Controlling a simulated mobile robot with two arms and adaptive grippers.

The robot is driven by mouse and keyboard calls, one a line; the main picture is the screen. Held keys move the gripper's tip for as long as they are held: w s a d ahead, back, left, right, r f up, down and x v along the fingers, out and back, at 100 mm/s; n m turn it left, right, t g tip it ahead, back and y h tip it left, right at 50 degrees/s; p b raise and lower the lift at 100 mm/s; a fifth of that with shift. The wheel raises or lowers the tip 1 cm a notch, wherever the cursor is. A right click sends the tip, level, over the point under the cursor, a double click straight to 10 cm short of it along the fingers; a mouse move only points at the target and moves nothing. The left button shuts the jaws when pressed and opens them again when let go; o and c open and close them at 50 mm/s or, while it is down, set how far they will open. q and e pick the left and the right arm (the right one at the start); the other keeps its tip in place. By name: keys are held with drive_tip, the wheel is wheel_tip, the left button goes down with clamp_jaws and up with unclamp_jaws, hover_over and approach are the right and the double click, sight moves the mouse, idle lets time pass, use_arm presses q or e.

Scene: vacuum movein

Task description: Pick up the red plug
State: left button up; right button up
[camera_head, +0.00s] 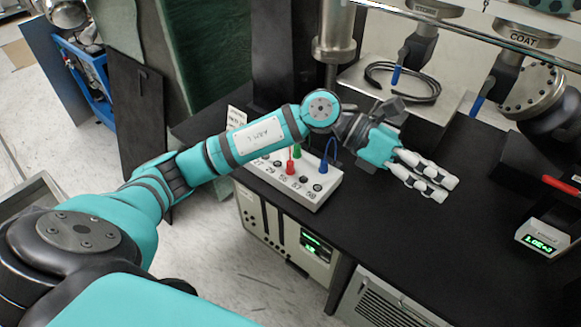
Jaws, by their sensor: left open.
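My left gripper (447,189) is open and empty. It is to the right of the box, over the black tabletop, with its fingertips pointing right, away from the red plug. My right gripper is out of view.
A black cable coil (402,81) lies on a raised surface behind. Blue-handled valves (484,96) and a display unit (543,238) are at right. The tabletop (400,240) in front is clear.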

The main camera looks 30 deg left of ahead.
use_arm(q)
drive_tip(key=w+a+f+m+y, duration=0.3)
drive_tip(key=a+f+y, duration=0.3)
drive_tip(key=a, duration=0.4)
wheel_tip(320, 180, up, 3)
drive_tip(key=n+g+y, duration=0.1)
drive_tip(key=y, duration=0.8)
hover_over(290, 162)
drive_tip(key=f+p, duration=0.1)
drive_tip(key=f, duration=0.2)
drive_tip(key=f+p, duration=0.1)
drive_tip(key=f, duration=0.3)
drive_tip(key=f+p, duration=0.1)
drive_tip(key=f, duration=0.3)
drive_tip(key=shift+d+f, duration=0.15)
drive_tip(key=shift+d, duration=0.1)
drive_tip(key=f+p, duration=0.2)
drive_tip(key=f, duration=0.1)
drive_tip(key=f+p, duration=0.1)
drive_tip(key=f, duration=0.1)
drive_tip(key=shift+a, duration=0.35)
drive_tip(key=shift+f, duration=0.2)
clamp_jaws()
